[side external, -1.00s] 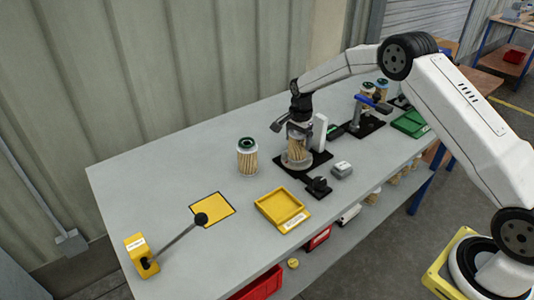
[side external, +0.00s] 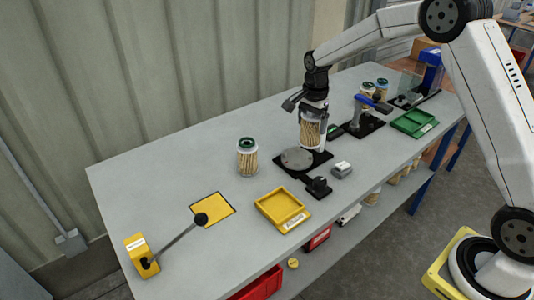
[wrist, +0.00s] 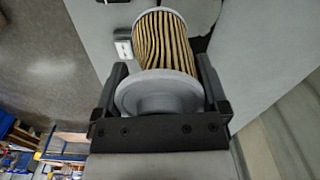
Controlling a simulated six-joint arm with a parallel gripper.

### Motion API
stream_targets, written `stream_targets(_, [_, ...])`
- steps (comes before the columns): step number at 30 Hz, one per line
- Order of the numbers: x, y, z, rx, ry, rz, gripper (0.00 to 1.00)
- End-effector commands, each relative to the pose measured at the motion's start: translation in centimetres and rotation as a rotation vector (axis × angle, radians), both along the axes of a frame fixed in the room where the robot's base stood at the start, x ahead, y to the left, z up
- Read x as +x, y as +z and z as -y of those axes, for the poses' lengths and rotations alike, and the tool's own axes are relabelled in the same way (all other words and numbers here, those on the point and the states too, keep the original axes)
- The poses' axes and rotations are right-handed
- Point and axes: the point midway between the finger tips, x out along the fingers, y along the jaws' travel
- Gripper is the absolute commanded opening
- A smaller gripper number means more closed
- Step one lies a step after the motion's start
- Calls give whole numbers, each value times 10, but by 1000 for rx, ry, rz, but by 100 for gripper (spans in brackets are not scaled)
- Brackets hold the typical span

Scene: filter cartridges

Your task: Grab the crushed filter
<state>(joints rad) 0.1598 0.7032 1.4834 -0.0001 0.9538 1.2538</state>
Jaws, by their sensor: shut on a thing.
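My gripper (side external: 314,104) is shut on the grey end cap of a pleated filter (side external: 310,132) and holds it upright above the grey round plate of a black fixture (side external: 297,160). In the wrist view the fingers of my gripper (wrist: 162,72) sit on both sides of that cap, and the tan pleats of the filter (wrist: 165,42) show beyond it. I cannot clearly make out crushed pleats. Another filter (side external: 247,158) with a dark green top stands on the bench to the left. Two more filters (side external: 367,90) stand at the back right.
A yellow tray (side external: 283,222) lies in front and a green tray (side external: 415,124) at the right. A small grey block (side external: 341,170) is beside the fixture. A blue-handled tool stand (side external: 365,120) is close on the right. A yellow square (side external: 214,210) and a lever (side external: 175,243) are at left.

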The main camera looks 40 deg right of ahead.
Motion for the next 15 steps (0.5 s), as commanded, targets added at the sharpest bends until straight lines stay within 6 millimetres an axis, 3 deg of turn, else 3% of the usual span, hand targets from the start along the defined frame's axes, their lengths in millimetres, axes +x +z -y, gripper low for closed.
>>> stream_targets(15, [-67,29,-9,0,0,1,31])
